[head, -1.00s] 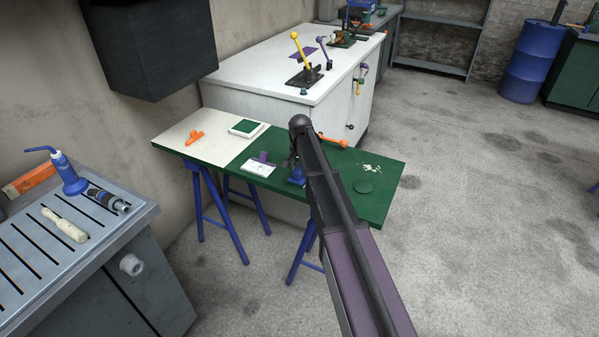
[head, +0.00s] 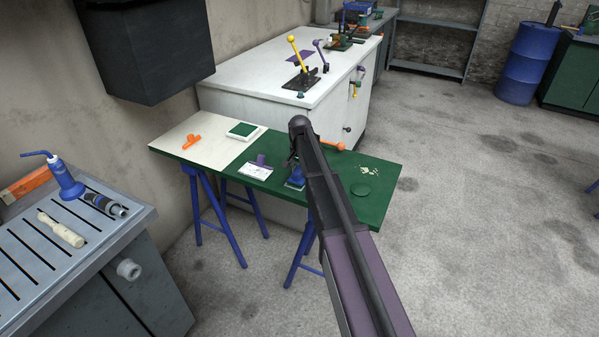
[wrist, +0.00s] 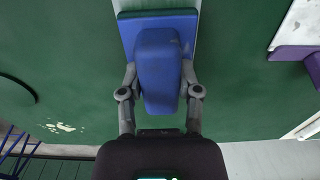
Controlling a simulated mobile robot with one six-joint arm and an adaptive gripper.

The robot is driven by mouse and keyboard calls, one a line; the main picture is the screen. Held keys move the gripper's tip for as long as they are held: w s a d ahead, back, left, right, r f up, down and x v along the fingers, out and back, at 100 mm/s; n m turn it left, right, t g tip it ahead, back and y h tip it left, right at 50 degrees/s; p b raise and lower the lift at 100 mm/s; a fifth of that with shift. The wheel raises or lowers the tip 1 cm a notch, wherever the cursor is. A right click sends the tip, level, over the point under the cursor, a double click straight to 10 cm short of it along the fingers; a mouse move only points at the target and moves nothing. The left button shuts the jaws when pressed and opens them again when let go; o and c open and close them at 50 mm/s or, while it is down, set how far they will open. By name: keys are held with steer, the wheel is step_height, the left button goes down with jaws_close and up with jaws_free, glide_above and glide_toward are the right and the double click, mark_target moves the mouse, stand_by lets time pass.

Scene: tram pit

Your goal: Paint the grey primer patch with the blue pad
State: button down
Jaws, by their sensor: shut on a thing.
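The blue pad (wrist: 126,30) has a thick blue handle (wrist: 158,70) and lies over the green tabletop in the wrist view. My gripper (wrist: 160,90) is shut on this handle, one finger on each side. In the head view the pad (head: 294,183) shows low beside my arm, which hides most of it and of the gripper. A pale grey strip, which looks like the primer patch (wrist: 155,4), shows beyond the pad's far edge. The pad covers part of it. I cannot tell whether the pad touches the surface.
The green table (head: 385,195) holds a white card with a purple block (head: 260,161), a dark green disc (head: 364,189), cream flakes (head: 371,171) and an orange-handled tool (head: 332,145). A white cabinet (head: 250,90) stands behind. A grey slotted bench (head: 95,245) is left; floor is open right.

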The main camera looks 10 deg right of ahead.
steer(key=shift+w+d, duration=0.45)
steer(key=shift+w, duration=0.15)
steer(key=shift+w, duration=0.1)
steer(key=shift+w+d, duration=0.5)
steer(key=shift+w, duration=0.1)
stand_by(1.2)
steer(key=shift+s, duration=0.15)
steer(key=shift+s+a+r, duration=0.1)
steer(key=shift+s+a, duration=0.35)
steer(key=shift+s, duration=0.1)
steer(key=shift+s+a, duration=0.1)
